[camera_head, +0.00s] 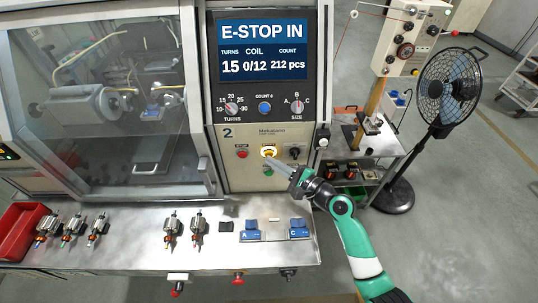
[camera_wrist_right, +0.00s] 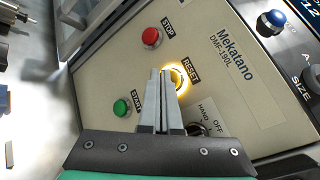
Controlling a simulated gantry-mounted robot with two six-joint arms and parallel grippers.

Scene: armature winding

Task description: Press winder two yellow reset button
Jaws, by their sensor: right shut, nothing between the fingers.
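The yellow reset button (camera_head: 268,151) sits on the front panel of winder 2, with a bright glowing ring. In the right wrist view the reset button (camera_wrist_right: 178,79) shows partly behind my fingers, beside the RESET label. My right gripper (camera_head: 268,163) is shut and empty, its tips just at or in front of the reset button. In the wrist view the right gripper (camera_wrist_right: 161,72) points at the button's left edge; I cannot tell whether it touches. The screen (camera_head: 262,50) reads E-STOP IN, 0/12 and 212 pcs. My left gripper is not in view.
A red stop button (camera_wrist_right: 151,36) and a green start button (camera_wrist_right: 121,107) flank the reset button. A hand/off switch (camera_wrist_right: 197,130) is close right. Armatures (camera_head: 98,229) and blue blocks (camera_head: 250,232) lie on the bench below. A fan (camera_head: 446,88) stands right.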

